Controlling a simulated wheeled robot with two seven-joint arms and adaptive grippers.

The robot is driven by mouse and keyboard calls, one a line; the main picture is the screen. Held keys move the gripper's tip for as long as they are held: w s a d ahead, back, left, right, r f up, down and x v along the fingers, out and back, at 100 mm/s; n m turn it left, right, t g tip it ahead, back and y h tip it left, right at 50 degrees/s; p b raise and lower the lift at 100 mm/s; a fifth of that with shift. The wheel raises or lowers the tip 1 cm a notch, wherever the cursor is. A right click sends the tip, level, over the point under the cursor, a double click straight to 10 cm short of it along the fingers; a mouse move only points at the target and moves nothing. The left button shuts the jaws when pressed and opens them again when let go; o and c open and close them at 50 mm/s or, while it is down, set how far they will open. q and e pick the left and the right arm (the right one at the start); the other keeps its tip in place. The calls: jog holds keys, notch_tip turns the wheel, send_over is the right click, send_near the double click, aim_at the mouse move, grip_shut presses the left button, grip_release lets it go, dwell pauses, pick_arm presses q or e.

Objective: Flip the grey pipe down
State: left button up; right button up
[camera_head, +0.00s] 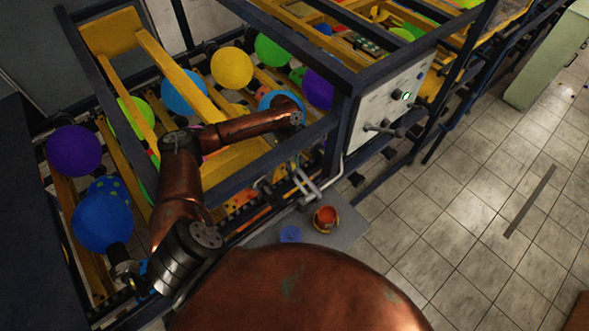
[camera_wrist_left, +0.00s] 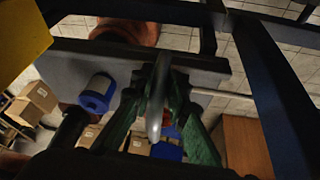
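The grey pipe (camera_wrist_left: 155,100) runs up the middle of the left wrist view, with its rounded end toward the camera. The green fingers of my left gripper (camera_wrist_left: 162,82) slope in on both sides of it, and their tips seem to press against it. In the head view my copper left arm reaches over the dark frame to the front of the machine. The left gripper there is mostly hidden by the arm and the frame bars. Light grey pipework (camera_head: 308,188) shows just below the arm's end. My right gripper is not in view.
Dark frame bars (camera_head: 265,157) cross close around the left arm. A grey shelf (camera_head: 343,231) holds an orange-red container (camera_head: 325,218) and a blue round item (camera_head: 290,234). Balloons (camera_head: 232,68) fill the machine. A control panel (camera_head: 394,101) stands right; the tiled floor (camera_head: 460,220) is open.

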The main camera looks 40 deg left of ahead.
pick_arm(q)
grip_shut()
jog(key=shift+s+d+r+y, duration=0.2)
jog(key=shift+d+r+y, duration=0.4)
jog(key=shift+y, duration=0.1)
jog(key=shift+t, duration=0.3)
jog(key=o, duration=0.5)
grip_release()
